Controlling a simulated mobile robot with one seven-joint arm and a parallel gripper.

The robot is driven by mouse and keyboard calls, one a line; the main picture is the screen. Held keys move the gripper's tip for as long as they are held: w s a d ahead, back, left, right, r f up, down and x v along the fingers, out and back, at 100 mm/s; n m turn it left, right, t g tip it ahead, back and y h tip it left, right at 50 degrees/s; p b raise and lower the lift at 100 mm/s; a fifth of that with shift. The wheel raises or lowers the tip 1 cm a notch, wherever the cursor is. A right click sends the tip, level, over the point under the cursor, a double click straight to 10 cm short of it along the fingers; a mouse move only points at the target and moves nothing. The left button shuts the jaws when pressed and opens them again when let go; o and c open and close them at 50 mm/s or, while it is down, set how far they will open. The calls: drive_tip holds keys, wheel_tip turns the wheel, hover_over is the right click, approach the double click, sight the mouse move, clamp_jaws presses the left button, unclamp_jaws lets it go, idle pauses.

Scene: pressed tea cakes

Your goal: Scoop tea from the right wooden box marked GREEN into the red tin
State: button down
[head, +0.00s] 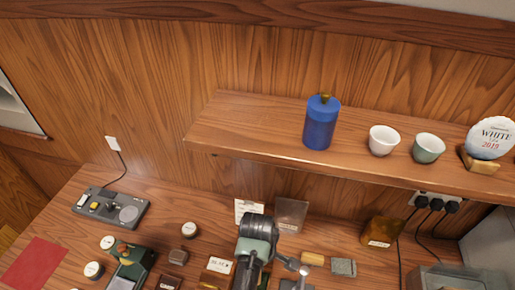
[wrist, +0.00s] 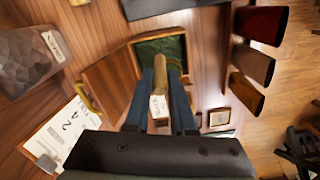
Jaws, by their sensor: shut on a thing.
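In the wrist view, the two dark fingers of my gripper (wrist: 168,100) are shut on a tan, rounded piece (wrist: 160,70) that looks like a scoop handle. Its far end is hidden. A small white label (wrist: 158,107) shows between the fingers; its writing is unreadable. Just beyond the fingertips is an open wooden box (wrist: 133,48) with a dark green inside; I cannot read a GREEN mark on it. A dark red container (wrist: 262,22) stands at the upper right; I cannot tell whether it is the red tin. In the head view my arm hides the gripper.
In the wrist view, brown containers (wrist: 252,63) stand by the red one, and a clear block (wrist: 25,60) is at left. In the head view, a shelf (head: 250,125) holds a blue canister (head: 321,122) and cups (head: 384,140). A scale-like device (head: 110,207) lies at left.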

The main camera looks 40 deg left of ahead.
drive_tip(key=shift+r+p, duration=0.7)
drive_tip(key=shift+r, duration=2.05)
